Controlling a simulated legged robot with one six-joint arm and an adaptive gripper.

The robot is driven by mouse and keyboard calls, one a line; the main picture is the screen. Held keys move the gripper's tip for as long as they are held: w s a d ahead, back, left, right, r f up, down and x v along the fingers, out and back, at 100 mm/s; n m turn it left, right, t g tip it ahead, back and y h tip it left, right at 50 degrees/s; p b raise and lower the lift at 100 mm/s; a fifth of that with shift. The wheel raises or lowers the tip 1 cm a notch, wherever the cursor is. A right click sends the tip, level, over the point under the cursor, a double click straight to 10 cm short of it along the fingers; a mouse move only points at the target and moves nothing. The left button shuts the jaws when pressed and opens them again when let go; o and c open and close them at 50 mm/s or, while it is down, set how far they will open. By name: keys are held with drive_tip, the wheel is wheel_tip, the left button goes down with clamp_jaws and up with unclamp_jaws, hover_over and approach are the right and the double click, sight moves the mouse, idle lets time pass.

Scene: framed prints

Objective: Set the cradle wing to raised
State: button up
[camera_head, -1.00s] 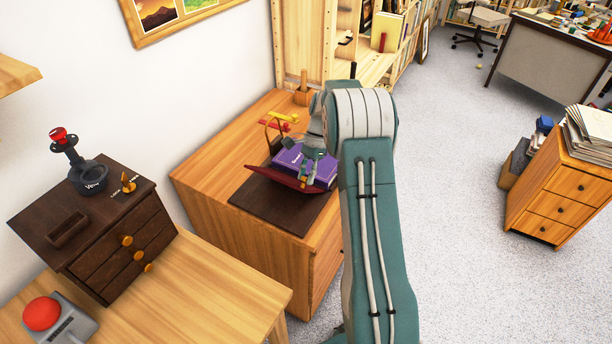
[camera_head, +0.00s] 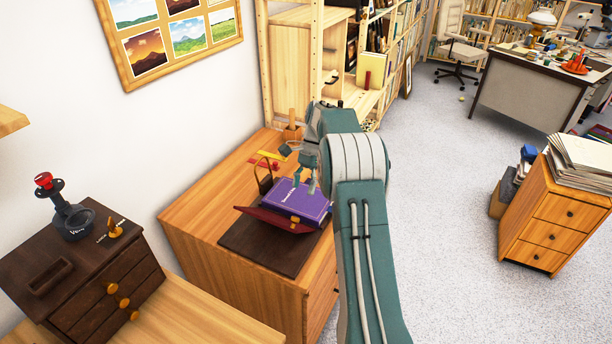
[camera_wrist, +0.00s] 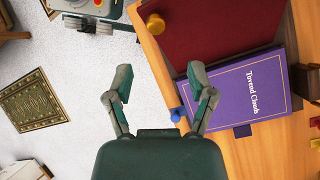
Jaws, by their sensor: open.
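A purple book (camera_head: 300,203) rests on a dark red cradle panel (camera_head: 268,220) over a dark brown base (camera_head: 258,246), on the wooden cabinet. The panel's left end is tilted up a little. In the wrist view the book (camera_wrist: 240,85) lies beside a broad dark red panel (camera_wrist: 215,30), with a brass knob (camera_wrist: 155,23) at its corner. A small blue knob (camera_wrist: 176,114) shows near the book's lower edge. My gripper (camera_wrist: 160,77) is open and empty, its fingers apart beside the cabinet edge. In the head view my gripper (camera_head: 305,170) hangs behind the book, partly hidden by my arm.
Behind the cradle are a yellow and red item (camera_head: 266,161) and a wooden block (camera_head: 292,132). A dark drawer box (camera_head: 80,265) with a joystick stands at left. A shelf (camera_head: 292,60) is behind; open carpet lies right.

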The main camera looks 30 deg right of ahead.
drive_tip(key=v, duration=0.3)
drive_tip(key=shift+d+r, duration=0.1)
drive_tip(key=shift+r, duration=0.05)
idle(0.4)
